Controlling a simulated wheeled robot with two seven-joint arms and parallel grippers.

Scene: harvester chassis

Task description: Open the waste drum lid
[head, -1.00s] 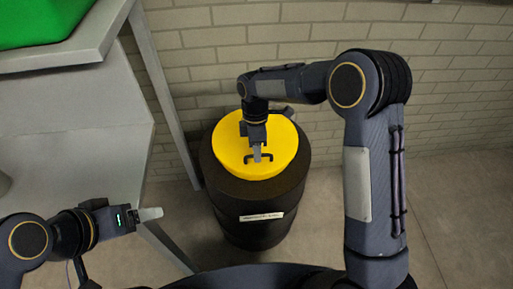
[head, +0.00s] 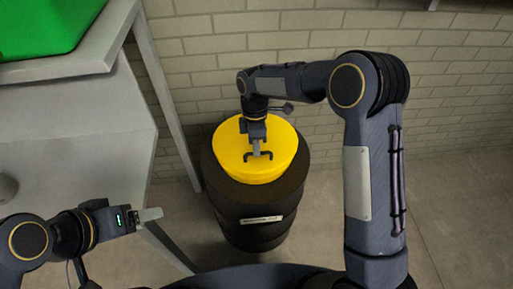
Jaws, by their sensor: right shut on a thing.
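The waste drum (head: 255,222) is a black barrel standing on the floor, with a white label on its front. Its yellow lid (head: 228,160) lies on top and looks seated on the drum. My left gripper (head: 152,214) is at the lower left, away from the drum, pointing right. Its fingers are seen from the side, so their gap does not show.
A grey table or bench (head: 75,130) fills the left side, with a green object (head: 45,25) on its upper level. A bench leg (head: 165,95) stands close to the drum's left. A brick wall (head: 450,100) is behind. The floor right of the drum is clear.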

